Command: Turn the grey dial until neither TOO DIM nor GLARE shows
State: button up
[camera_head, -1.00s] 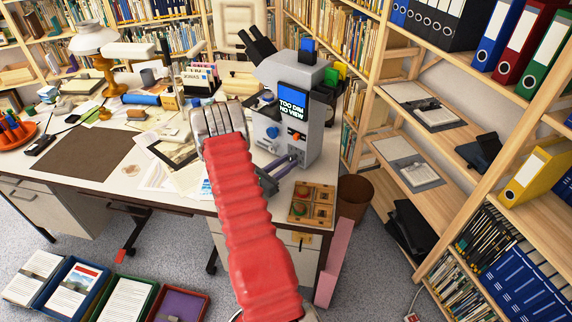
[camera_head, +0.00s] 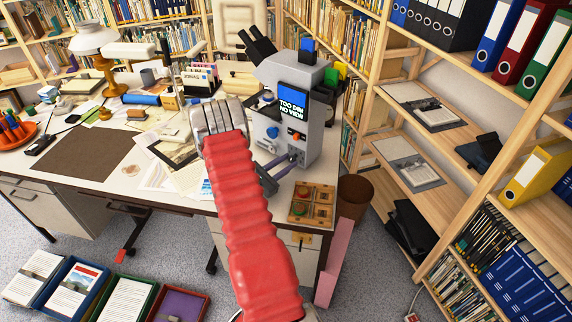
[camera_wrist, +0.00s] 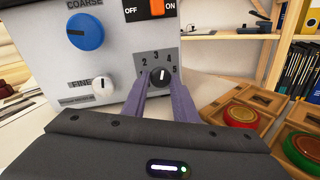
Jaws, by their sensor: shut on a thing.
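The grey dial (camera_wrist: 160,77), dark with a white pointer line, sits low on the front of the microscope (camera_head: 309,135). In the wrist view its pointer stands nearly upright, leaning slightly right, below the printed numbers 2 to 5. My gripper (camera_wrist: 161,86) is shut on the dial, with one purple finger on each side of it. In the head view my gripper (camera_head: 291,160) reaches the lower front of the microscope, and the dial is too small to make out there. The screen (camera_head: 293,103) reads TOO DIM, NO VIEW.
A blue COARSE knob (camera_wrist: 86,32), a white FINE knob (camera_wrist: 103,86) and an orange OFF/ON switch (camera_wrist: 157,8) share the panel. A wooden tray (camera_head: 323,189) with coloured discs stands right of my gripper. Papers (camera_head: 188,178) lie to the left.

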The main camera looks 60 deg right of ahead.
jog(key=m, duration=0.5)
jog(key=shift+t+y, duration=0.3)
jog(key=shift+t, duration=0.1)
jog(key=shift+a+m, duration=0.1)
jog(key=shift+m, duration=0.2)
jog(key=shift+s, duration=0.1)
jog(key=o, duration=1)
jog(key=shift+r, duration=0.1)
jog(key=v, duration=1.3)
jog(key=shift+w+a, duration=0.25)
jog(key=shift+a, duration=0.1)
